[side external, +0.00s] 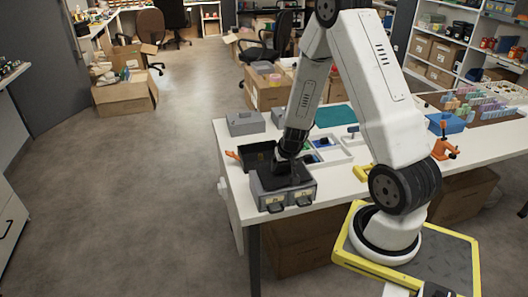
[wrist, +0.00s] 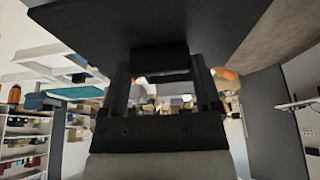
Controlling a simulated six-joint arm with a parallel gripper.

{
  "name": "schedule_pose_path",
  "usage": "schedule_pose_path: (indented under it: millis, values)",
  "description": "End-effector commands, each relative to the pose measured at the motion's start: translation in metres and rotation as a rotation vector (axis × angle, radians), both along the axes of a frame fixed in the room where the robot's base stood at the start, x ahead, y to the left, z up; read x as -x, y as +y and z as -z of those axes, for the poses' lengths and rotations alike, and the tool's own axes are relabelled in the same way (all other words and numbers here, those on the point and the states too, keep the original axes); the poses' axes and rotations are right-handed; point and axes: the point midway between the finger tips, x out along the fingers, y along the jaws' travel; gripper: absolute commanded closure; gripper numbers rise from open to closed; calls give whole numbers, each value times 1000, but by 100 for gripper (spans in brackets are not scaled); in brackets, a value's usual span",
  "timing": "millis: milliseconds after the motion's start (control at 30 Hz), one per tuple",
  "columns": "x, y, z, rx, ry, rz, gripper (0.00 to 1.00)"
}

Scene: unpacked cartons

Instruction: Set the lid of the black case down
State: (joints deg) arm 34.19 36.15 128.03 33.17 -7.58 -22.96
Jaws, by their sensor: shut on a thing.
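The black case (side external: 256,152) stands open near the left edge of the table, with an orange part (side external: 232,155) at its side. Its dark lid (side external: 286,178) is in my gripper (side external: 288,160), over a grey box with black latches (side external: 285,197) at the table's front corner. I cannot tell whether the lid touches the grey box. In the wrist view my gripper (wrist: 162,75) is shut on the lid's black grip (wrist: 160,58), and the lid (wrist: 150,22) fills the top as a broad dark slab. My wrist hides part of the lid in the side view.
Grey boxes (side external: 245,123) stand behind the black case. A white divided tray (side external: 328,153) with small items is just right of the lid. A yellow part (side external: 363,172) and an orange clamp (side external: 444,148) lie further right. The table's front edge is close to the grey box.

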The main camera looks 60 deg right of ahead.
Motion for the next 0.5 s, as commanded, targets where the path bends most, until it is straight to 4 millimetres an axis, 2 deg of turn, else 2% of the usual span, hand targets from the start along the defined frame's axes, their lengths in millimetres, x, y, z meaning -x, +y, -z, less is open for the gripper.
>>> schedule_pose_path:
  millis: [500]
  values:
    - [0,0,7,-1,-1,0,85]
